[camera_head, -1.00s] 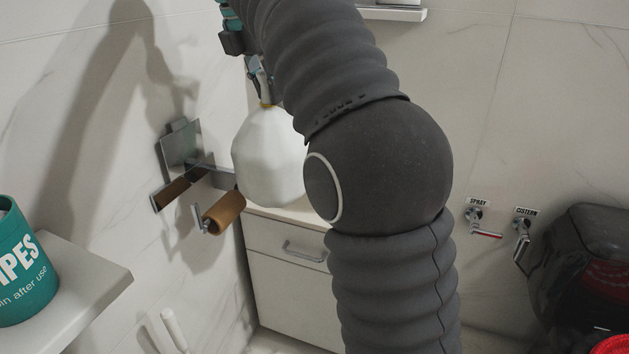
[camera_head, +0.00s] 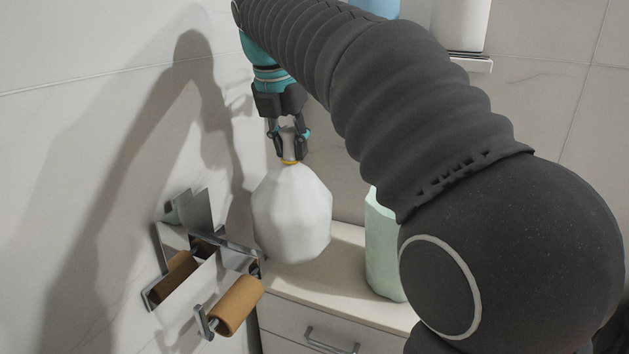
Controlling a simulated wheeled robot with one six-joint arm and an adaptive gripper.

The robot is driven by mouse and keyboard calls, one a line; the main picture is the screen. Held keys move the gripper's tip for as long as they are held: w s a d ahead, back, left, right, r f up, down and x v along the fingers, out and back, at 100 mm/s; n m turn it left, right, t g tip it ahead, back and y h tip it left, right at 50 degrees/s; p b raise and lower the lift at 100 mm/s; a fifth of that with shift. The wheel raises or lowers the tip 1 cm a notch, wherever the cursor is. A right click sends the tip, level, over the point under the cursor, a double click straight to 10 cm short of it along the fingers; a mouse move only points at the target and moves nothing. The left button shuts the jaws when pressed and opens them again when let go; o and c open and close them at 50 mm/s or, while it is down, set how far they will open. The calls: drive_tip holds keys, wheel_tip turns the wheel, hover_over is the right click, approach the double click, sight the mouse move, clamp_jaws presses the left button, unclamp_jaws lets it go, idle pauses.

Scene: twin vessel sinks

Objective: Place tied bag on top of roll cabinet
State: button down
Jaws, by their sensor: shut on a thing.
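The tied bag (camera_head: 292,215) is white and faceted, with a yellow tie at its neck. My gripper (camera_head: 288,150) points down and is shut on the neck of the bag, which hangs below it. The roll cabinet (camera_head: 345,270) is a pale drawer unit with a metal handle, standing against the wall. The bag hangs in front of or over the left part of its top; whether it touches the top cannot be told. My dark arm hides the right part of the cabinet.
A pale green container (camera_head: 382,250) stands on the cabinet top, right of the bag, partly behind my arm. A metal roll holder (camera_head: 205,245) with brown cardboard tubes (camera_head: 237,305) juts from the left wall near the bag. A white wall shelf (camera_head: 470,62) is at upper right.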

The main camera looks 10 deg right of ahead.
sight(292, 185)
wheel_tip(292, 185, down, 8)
drive_tip(key=shift+b, duration=0.8)
drive_tip(key=w+d+f, duration=0.1)
drive_tip(key=w+d, duration=0.3)
drive_tip(key=w, duration=0.2)
drive_tip(key=shift+w+d+p, duration=0.25)
drive_tip(key=shift+d+p, duration=0.1)
drive_tip(key=shift+p, duration=0.05)
drive_tip(key=shift+f, duration=0.1)
drive_tip(key=c, duration=0.8)
unclamp_jaws()
